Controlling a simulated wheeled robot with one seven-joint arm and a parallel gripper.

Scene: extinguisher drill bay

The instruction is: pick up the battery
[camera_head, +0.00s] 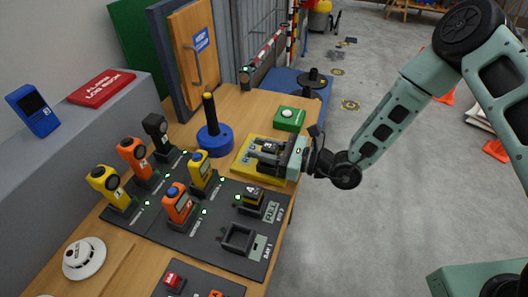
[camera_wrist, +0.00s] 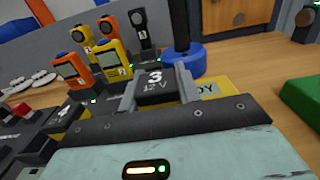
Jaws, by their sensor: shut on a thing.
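A dark battery marked 3 and 12V (camera_wrist: 155,84) sits between the two grey fingers of my gripper (camera_wrist: 158,88) in the wrist view. My gripper (camera_head: 266,156) is shut on it, over a yellow plate (camera_head: 243,172) on the bench in the head view. The wrist view shows part of the plate's lettering, ending in DY. I cannot tell whether the battery touches the plate. Another battery, with a yellow band (camera_head: 253,192), stands in a bay of the dark charging board (camera_head: 200,238). The bay in front of it (camera_head: 238,238) looks empty.
Yellow, orange and black handheld devices (camera_head: 135,152) stand on the board to the left. A blue round base with a black post (camera_head: 212,138) is close by my gripper. A green box with a white button (camera_head: 290,119) stands behind. Open floor lies right of the bench.

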